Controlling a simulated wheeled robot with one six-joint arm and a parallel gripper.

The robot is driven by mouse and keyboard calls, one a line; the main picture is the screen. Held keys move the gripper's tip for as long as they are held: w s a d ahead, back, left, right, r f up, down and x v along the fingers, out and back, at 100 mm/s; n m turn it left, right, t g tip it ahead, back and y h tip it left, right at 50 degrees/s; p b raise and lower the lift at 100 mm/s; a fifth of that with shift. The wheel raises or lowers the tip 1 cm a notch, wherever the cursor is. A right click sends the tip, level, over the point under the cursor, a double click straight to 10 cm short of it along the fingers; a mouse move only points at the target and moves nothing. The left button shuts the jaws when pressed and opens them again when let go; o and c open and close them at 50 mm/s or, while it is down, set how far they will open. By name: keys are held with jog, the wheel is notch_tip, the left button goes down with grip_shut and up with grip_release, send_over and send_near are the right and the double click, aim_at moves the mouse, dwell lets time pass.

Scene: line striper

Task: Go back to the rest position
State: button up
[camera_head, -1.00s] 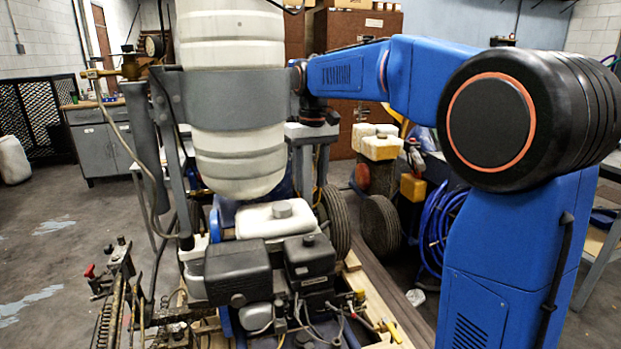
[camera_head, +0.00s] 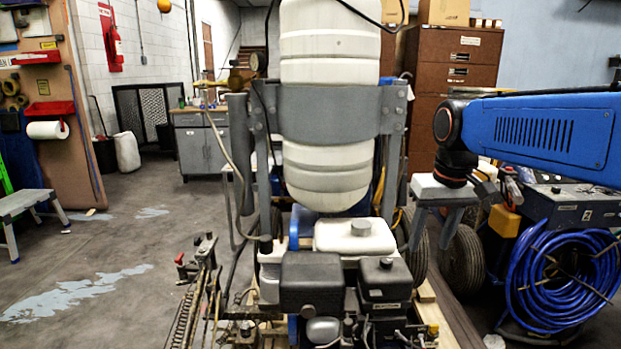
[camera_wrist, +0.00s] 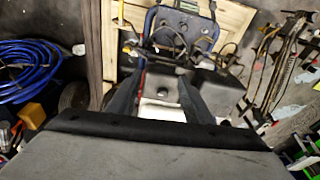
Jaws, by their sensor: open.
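My gripper (camera_head: 432,228) hangs below the blue arm at the right of the head view, pointing down. Its two grey fingers are apart, with nothing seen between them. It is just right of the line striper's white tank (camera_head: 328,175) and engine (camera_head: 318,284); the head view does not show whether anything touches. In the wrist view the open fingers (camera_wrist: 160,74) point toward the striper's lower frame and engine parts below.
A coiled blue hose (camera_head: 565,275) and other machines stand at the right. Brown file cabinets (camera_head: 470,60) are behind. A grey cabinet (camera_head: 200,145) stands at the back left, and a step stool (camera_head: 30,208) at the far left. The floor at left is open.

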jog(key=s+d+f+t, duration=0.1)
jog(key=s+f, duration=0.5)
jog(key=s, duration=0.3)
jog(key=s+d+f+m+t, duration=0.1)
jog(key=s+d+f, duration=0.1)
jog(key=s+f, duration=0.5)
jog(key=s, duration=0.3)
jog(key=shift+t, duration=0.4)
